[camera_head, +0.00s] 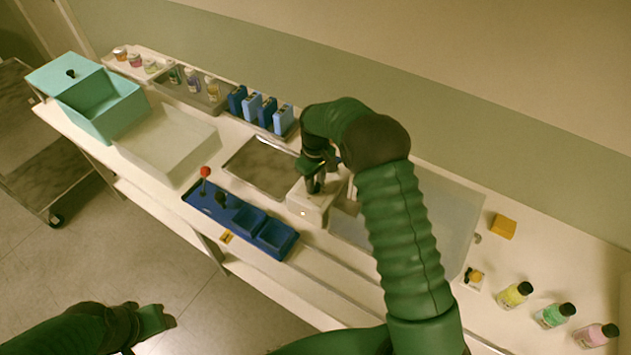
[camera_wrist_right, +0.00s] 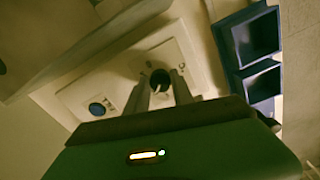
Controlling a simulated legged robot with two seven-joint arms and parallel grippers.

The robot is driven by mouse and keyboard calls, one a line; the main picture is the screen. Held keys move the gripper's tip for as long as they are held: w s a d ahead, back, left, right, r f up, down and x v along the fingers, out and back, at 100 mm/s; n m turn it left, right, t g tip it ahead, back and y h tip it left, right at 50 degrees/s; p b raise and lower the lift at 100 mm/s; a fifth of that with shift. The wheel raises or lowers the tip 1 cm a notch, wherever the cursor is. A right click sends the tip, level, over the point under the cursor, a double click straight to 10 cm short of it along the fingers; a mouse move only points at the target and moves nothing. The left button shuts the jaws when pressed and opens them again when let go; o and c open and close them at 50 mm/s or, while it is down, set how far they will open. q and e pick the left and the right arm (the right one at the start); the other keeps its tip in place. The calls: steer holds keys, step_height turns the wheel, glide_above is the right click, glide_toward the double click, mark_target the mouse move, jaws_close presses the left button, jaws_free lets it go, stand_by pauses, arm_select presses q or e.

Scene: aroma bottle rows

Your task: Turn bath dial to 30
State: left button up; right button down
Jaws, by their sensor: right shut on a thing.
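The bath unit is a white box (camera_head: 310,205) in the middle of the bench. The display's reading is too small to make out. My left gripper (camera_head: 155,320) is low at the left, away from the bench, and its jaws cannot be made out.
A blue tray (camera_head: 222,213) with a red-topped stick lies left of the box. A teal box (camera_head: 110,105) and a white tray (camera_head: 170,140) are at left. Yellow, green and pink bottles (camera_head: 555,315) stand at right.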

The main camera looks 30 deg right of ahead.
steer(key=shift+w+r, duration=0.15)
steer(key=shift+w, duration=0.05)
stand_by(0.3)
steer(key=c, duration=1.4)
jaws_free()
steer(key=o, duration=0.3)
steer(key=shift+s, duration=0.1)
step_height(320, 180, up, 16)
steer(key=shift+r+b, duration=0.25)
steer(key=shift+b, duration=0.1)
